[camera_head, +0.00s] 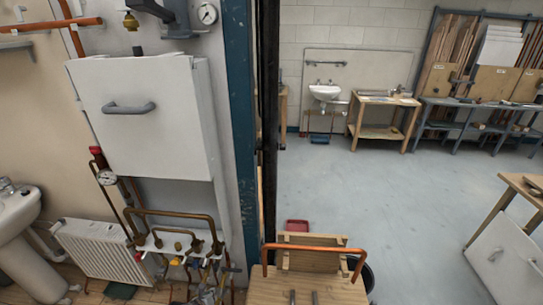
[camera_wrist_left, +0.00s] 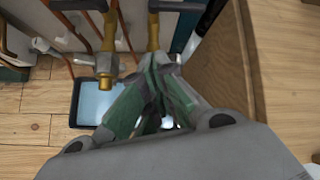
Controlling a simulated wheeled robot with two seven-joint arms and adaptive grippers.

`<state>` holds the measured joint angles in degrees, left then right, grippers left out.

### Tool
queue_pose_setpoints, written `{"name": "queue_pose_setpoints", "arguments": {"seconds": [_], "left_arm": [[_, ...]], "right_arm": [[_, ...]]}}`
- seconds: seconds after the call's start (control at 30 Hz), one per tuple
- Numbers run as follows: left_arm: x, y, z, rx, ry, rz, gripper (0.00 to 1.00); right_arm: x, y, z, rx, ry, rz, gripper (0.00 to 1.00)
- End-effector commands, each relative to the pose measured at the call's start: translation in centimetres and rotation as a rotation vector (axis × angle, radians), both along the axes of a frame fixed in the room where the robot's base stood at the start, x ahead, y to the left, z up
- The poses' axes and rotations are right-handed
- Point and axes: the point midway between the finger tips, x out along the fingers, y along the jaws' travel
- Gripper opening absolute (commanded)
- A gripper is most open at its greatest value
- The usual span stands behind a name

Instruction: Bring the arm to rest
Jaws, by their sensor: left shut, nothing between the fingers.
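My left gripper (camera_head: 208,292) is at the bottom of the head view, just below the brass valves and left of the wooden bench. In the left wrist view its greenish fingers (camera_wrist_left: 158,68) are shut together with nothing between them. The fingertips are close to a brass fitting (camera_wrist_left: 153,30) on a vertical pipe; I cannot tell whether they touch. My right gripper is not clearly seen.
Copper pipes with valves (camera_head: 178,218) run under the white boiler (camera_head: 150,115). A radiator (camera_head: 100,250) stands left. The wooden bench (camera_head: 262,292) carries a bent copper pipe (camera_head: 315,248). A dark-rimmed tray (camera_wrist_left: 88,123) lies below. Open grey floor (camera_head: 400,200) is right.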

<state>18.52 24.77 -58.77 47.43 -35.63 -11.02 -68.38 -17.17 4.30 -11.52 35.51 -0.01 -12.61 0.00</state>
Motion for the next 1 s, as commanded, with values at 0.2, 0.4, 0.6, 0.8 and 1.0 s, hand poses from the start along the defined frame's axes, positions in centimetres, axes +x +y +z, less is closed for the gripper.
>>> {"name": "queue_pose_setpoints", "arguments": {"seconds": [0.2, 0.4, 0.6, 0.8, 1.0], "left_arm": [[-0.1, 0.1, -0.1, -0.164, 0.029, 0.180, 0.00], [-0.4, 0.6, -0.5, -0.329, 0.067, 0.378, 0.00], [-0.2, 2.0, -0.6, -0.505, 0.095, 0.612, 0.00], [0.8, 4.2, -0.3, -0.716, 0.100, 0.896, 0.00], [1.3, 5.9, -0.5, -0.979, 0.105, 1.235, 0.00]], "right_arm": [[0.0, 0.1, 0.0, 0.001, 0.000, 0.001, 0.40], [0.0, -0.2, 0.0, -0.002, 0.001, 0.001, 0.40], [0.0, -0.6, 0.0, -0.006, 0.001, 0.001, 0.40], [0.0, -0.8, 0.0, -0.008, 0.000, 0.000, 0.40], [0.0, -0.8, 0.0, -0.008, 0.000, 0.000, 0.40]]}}
